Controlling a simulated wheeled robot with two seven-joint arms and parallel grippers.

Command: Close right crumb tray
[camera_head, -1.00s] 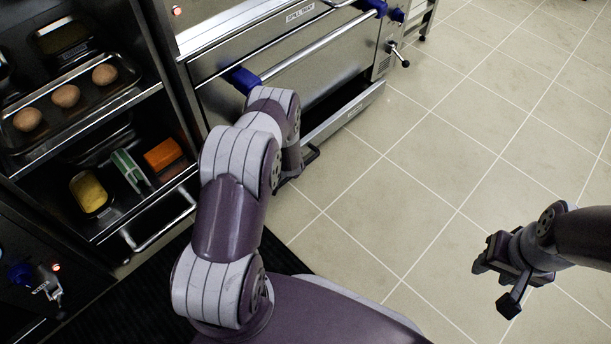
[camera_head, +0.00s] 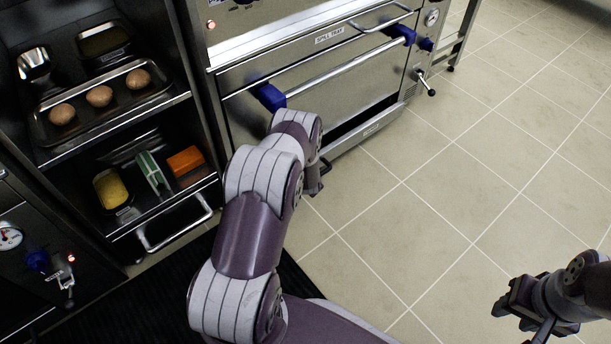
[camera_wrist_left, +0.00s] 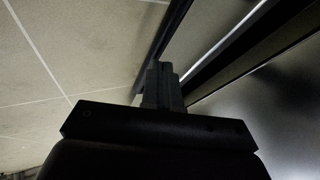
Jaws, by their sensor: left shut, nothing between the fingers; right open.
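The right crumb tray (camera_head: 370,131) is the low metal drawer under the oven. It stands partly out, with a dark gap between its front and the oven. My left gripper (camera_head: 318,186) is low beside the tray's left end, largely hidden behind my own arm. In the left wrist view its fingers (camera_wrist_left: 162,82) are shut and empty, close against a dark edge at the tray's front; whether they touch it I cannot tell. My right gripper (camera_head: 522,304) is open and empty over the floor at lower right, far from the tray.
The oven (camera_head: 330,85) has a long handle bar (camera_head: 345,68) with blue ends above the tray. Tiled floor (camera_head: 450,190) at right is clear.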

